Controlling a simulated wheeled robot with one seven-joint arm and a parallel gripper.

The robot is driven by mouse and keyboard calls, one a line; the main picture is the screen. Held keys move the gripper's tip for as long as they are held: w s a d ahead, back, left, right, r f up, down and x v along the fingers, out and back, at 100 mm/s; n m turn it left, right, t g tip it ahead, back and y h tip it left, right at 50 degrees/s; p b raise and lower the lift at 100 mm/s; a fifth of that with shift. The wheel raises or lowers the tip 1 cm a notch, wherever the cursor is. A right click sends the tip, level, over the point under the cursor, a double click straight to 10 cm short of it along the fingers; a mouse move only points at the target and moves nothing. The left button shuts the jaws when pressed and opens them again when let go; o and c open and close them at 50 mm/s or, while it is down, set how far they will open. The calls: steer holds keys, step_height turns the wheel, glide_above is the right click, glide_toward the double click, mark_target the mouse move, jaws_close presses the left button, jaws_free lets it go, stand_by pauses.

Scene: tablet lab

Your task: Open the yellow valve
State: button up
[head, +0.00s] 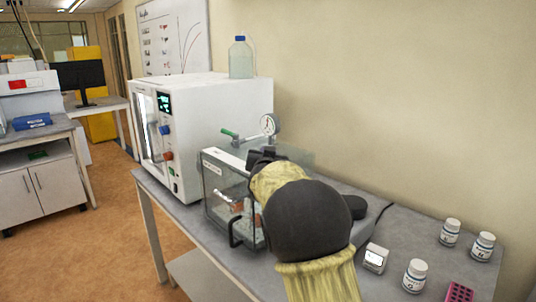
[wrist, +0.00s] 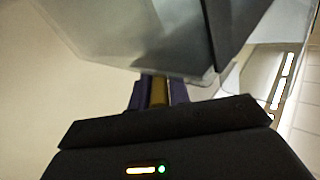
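In the wrist view a narrow yellow piece, seemingly the yellow valve (wrist: 159,92), sits between the two dark bluish fingers of my gripper (wrist: 159,98). The fingers are close together with no clear gap beside it, so my gripper looks shut on it. The far ends of the fingers are hidden behind a clear panel edge. In the head view my gripper (head: 262,157) is at the top right of a clear chamber (head: 221,178), and my own arm hides the yellow valve. A green-handled valve (head: 230,134) and a round gauge (head: 269,124) stand on the chamber's top.
A white oven-like machine (head: 215,105) with a blue-capped bottle (head: 241,58) on it stands behind the chamber. Several white jars (head: 415,276) and a pink rack (head: 459,292) are on the grey bench (head: 393,229) at right. The wall (head: 400,90) is close behind.

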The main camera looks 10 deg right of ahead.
steer(key=o, duration=0.3)
steer(key=shift+s, duration=0.3)
steer(key=s+a, duration=0.1)
steer(key=s, duration=0.4)
steer(key=s+a+b, duration=0.1)
steer(key=s, duration=0.5)
steer(key=s+a+b, duration=0.1)
steer(key=s, duration=0.4)
steer(key=shift+s+a, duration=0.15)
steer(key=shift+s, duration=0.05)
steer(key=shift+f, duration=0.1)
